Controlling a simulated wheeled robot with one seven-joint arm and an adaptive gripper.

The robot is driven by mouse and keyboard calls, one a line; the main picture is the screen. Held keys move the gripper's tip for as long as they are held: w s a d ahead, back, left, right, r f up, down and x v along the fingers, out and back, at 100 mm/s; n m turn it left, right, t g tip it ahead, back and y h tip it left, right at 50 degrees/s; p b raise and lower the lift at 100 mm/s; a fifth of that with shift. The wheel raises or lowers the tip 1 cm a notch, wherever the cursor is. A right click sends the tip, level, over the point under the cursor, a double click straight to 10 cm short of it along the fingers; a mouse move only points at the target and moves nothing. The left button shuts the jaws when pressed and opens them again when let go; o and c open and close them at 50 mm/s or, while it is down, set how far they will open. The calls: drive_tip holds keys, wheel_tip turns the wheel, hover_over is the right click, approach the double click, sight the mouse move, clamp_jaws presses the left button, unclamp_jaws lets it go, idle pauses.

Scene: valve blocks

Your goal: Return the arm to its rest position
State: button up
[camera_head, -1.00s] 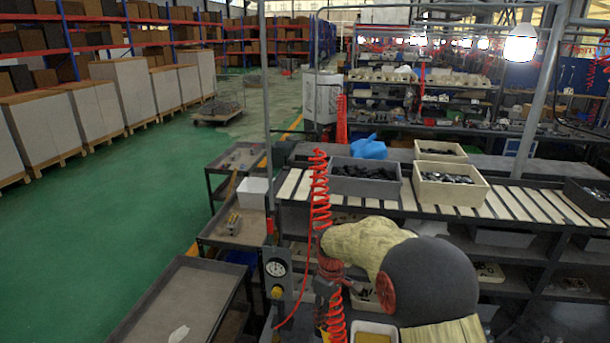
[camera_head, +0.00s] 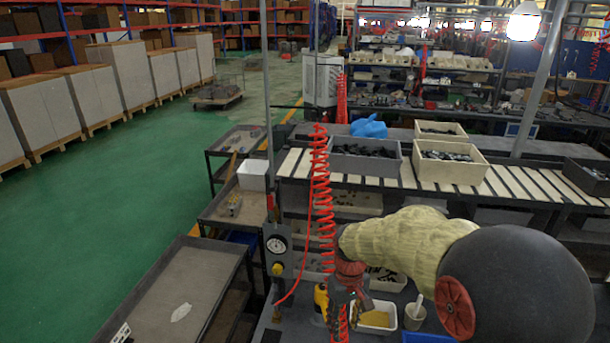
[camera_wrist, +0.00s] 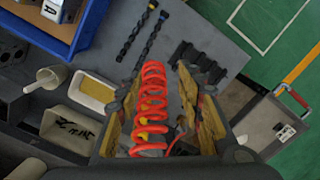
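My arm, in a cream sleeve with a dark rounded elbow, reaches in from the lower right of the head view. My gripper (camera_head: 342,308) is over the grey workbench, close to the red coiled hose that hangs there. In the wrist view my gripper (camera_wrist: 162,100) has its two yellow-and-dark fingers spread wide apart. The red coiled hose (camera_wrist: 150,105) appears between the fingers; I cannot tell whether it touches them. No held object shows.
A gauge panel (camera_head: 277,245) stands left of the gripper. A tray with yellow contents (camera_head: 378,318) and a white cup (camera_head: 415,314) are right of it. Two drill bits (camera_wrist: 141,38) and a blue bin (camera_wrist: 85,25) lie on the bench. Green floor (camera_head: 130,200) is clear at left.

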drive_tip(key=s+d+r+m+t+b, duration=0.1)
drive_tip(key=s+d+t+b, duration=0.1)
drive_tip(key=s, duration=0.5)
drive_tip(key=s+d+r+m+t+b, duration=0.2)
drive_tip(key=s+d+b, duration=0.2)
drive_tip(key=s+b, duration=0.2)
drive_tip(key=s+d+r+m+t+b, duration=0.1)
drive_tip(key=s+d+r+t+b, duration=0.1)
drive_tip(key=s+b, duration=0.3)
drive_tip(key=s, duration=0.4)
drive_tip(key=shift+s+d+r+m, duration=0.15)
drive_tip(key=shift+d+r+m, duration=0.05)
drive_tip(key=shift+d+m, duration=0.2)
